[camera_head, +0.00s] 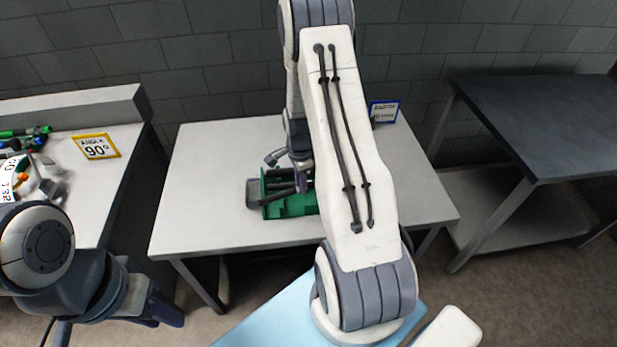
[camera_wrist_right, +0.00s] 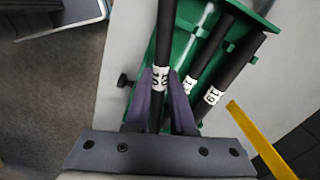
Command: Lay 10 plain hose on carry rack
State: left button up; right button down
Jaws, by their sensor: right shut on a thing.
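The green carry rack (camera_head: 292,205) stands on the white table in the head view, partly hidden by my right arm. My right gripper (camera_head: 288,172) is over it. In the right wrist view my right gripper (camera_wrist_right: 164,90) is shut on a black hose (camera_wrist_right: 166,40) with a white label, over the left side of the green rack (camera_wrist_right: 192,22). A second labelled black hose (camera_wrist_right: 212,48) and a third (camera_wrist_right: 236,72) lie slanted in the rack to its right. Whether the held hose touches the rack is unclear. My left gripper (camera_head: 155,308) is at the lower left, away from the rack; its jaw opening is unclear.
The white table (camera_head: 200,210) is mostly clear. A blue-framed sign (camera_head: 384,111) stands at its back. A left bench holds a yellow "ANGLE 90°" sign (camera_head: 97,146) and coloured items (camera_head: 28,132). A dark table (camera_head: 545,120) stands right. A yellow strip (camera_wrist_right: 255,135) crosses the wrist view.

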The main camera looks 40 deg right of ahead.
jog(key=d+m, duration=0.3)
jog(key=shift+s, duration=0.25)
notch_tip(320, 180, down, 5)
jog(key=b, duration=0.3)
jog(key=shift+r, duration=0.1)
jog(key=shift+f+b, duration=0.7)
jog(key=shift+f, duration=0.2)
jog(key=shift+f, duration=0.1)
dwell(0.5)
jog(key=c, duration=0.7)
grip_release()
jog(key=shift+a, duration=0.1)
